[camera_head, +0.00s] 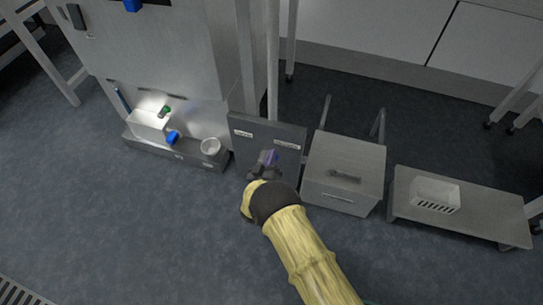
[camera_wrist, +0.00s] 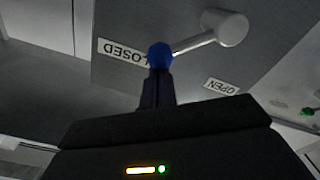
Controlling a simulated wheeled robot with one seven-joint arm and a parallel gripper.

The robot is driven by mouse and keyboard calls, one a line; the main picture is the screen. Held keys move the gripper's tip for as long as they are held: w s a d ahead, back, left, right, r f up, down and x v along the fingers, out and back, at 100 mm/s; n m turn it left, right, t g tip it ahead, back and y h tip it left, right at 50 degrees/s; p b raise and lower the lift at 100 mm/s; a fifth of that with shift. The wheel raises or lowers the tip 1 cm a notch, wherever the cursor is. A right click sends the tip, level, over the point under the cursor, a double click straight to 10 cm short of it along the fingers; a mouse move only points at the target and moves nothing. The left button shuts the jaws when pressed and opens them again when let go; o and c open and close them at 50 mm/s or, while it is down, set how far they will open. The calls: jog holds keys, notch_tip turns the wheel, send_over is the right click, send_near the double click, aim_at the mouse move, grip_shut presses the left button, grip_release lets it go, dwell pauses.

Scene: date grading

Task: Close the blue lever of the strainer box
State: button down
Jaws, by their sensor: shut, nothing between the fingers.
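The strainer box's blue lever shows in the wrist view as a grey arm on a round hub with a blue knob (camera_wrist: 159,53). The knob sits beside the CLOSED label (camera_wrist: 112,48) and overlaps its end. The OPEN label (camera_wrist: 221,86) lies apart from the knob, to the right. My gripper (camera_wrist: 157,78) is shut and empty, its fingertips right at the knob; I cannot tell whether they touch. In the head view my gripper (camera_head: 268,158) is in front of the dark grey panel (camera_head: 250,150) with two small labels and hides most of the lever.
Left of the panel, a low ledge (camera_head: 190,155) holds a white box (camera_head: 148,124), a blue piece (camera_head: 172,137) and a white cup (camera_head: 210,146). To the right stand a grey box with a handle (camera_head: 352,157) and a low bench (camera_head: 490,215) with a white basket (camera_head: 436,192). Floor in front is clear.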

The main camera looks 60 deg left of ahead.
jog(key=shift+a+r, duration=0.3)
jog(key=shift+r, duration=0.2)
jog(key=shift+a+r, duration=0.4)
jog(key=shift+r, duration=0.2)
jog(key=shift+a+r, duration=0.35)
jog(key=shift+r, duration=0.25)
jog(key=p+v, duration=0.5)
jog(key=v, duration=0.5)
jog(key=shift+s, duration=0.2)
